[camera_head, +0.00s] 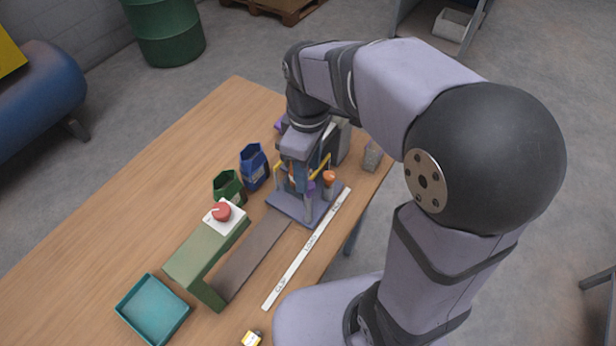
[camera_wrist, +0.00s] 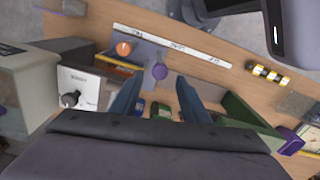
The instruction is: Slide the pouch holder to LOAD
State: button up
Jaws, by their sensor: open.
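The pouch holder, with a lavender base plate (camera_head: 284,207), stands at the far end of the brown track (camera_head: 252,258). It is beside the far mark of the white label strip (camera_head: 306,250); the middle mark seems to read LOAD. The holder carries an orange knob (camera_head: 329,177) and a purple knob (camera_wrist: 160,72) on a post. My gripper (camera_wrist: 158,84) is open and points down over the holder. In the wrist view the purple knob appears between the two blue fingertips; I cannot tell whether they touch it. My wrist hides part of the holder in the head view.
Blue (camera_head: 254,168) and green (camera_head: 229,188) pouches stand left of the holder. A green block (camera_head: 206,258) with a red button (camera_head: 222,211) flanks the track. A teal tray (camera_head: 153,310) lies near the front. A dial panel (camera_wrist: 78,92) is close on the wrist view's left. The track is clear.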

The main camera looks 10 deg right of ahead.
jog(key=shift+f+p, duration=0.35)
jog(key=shift+f, duration=1.7)
grip_shut()
jog(key=shift+s+a, duration=0.1)
